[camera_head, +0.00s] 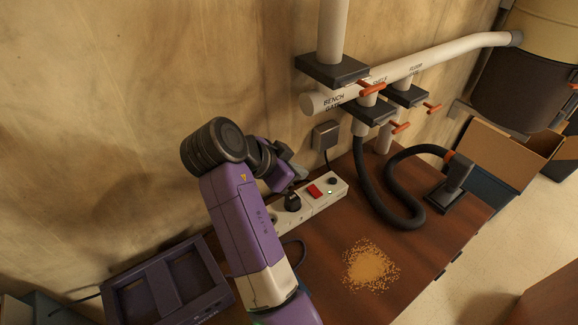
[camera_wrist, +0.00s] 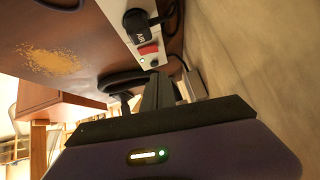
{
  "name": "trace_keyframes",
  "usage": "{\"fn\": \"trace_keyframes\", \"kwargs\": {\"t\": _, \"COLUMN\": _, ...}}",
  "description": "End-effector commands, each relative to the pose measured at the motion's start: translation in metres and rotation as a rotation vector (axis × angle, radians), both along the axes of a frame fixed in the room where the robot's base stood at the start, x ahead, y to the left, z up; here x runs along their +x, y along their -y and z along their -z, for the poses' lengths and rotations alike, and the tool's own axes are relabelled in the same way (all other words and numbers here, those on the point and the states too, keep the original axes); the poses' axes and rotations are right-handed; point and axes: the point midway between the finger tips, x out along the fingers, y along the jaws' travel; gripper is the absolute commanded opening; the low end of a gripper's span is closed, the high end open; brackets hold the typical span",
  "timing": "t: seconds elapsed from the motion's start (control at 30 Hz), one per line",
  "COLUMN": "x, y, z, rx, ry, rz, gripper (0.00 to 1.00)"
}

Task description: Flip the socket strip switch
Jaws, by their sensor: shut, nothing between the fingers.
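The white socket strip (camera_head: 338,187) lies on the brown bench against the wall. Its red switch (camera_head: 314,190) sits between a black plug and a small green light (camera_head: 329,192), which looks lit. In the wrist view, the red switch (camera_wrist: 148,49) and the strip (camera_wrist: 130,42) are in plain sight beyond the fingers. My gripper (camera_head: 299,171) is partly hidden by my wrist in the head view, above and behind the strip near the wall. In the wrist view, my gripper (camera_wrist: 159,80) is shut and empty, apart from the switch. The switch's tilt is too small to tell.
A black plug (camera_head: 292,202) stands in the strip. A wall outlet box (camera_head: 326,135) and black hose (camera_head: 393,180) are close by. Pipes with orange gate handles (camera_head: 372,88) hang above. Sawdust (camera_head: 370,266) lies on the bench; a purple tray (camera_head: 168,288) is at left.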

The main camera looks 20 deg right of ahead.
Motion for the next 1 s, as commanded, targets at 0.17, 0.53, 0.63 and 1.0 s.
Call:
{"fn": "trace_keyframes", "kwargs": {"t": 0.17, "x": 0.01, "y": 0.024, "z": 0.024, "rx": -0.001, "ry": -0.005, "rz": 0.002, "gripper": 0.0}}
{"fn": "trace_keyframes", "kwargs": {"t": 0.53, "x": 0.016, "y": 0.025, "z": 0.065, "rx": 0.001, "ry": -0.002, "rz": 0.0, "gripper": 0.0}}
{"fn": "trace_keyframes", "kwargs": {"t": 0.63, "x": 0.016, "y": 0.025, "z": 0.068, "rx": 0.001, "ry": 0.0, "rz": 0.0, "gripper": 0.0}}
{"fn": "trace_keyframes", "kwargs": {"t": 1.0, "x": 0.017, "y": 0.024, "z": 0.07, "rx": 0.001, "ry": 0.0, "rz": 0.0, "gripper": 0.0}}
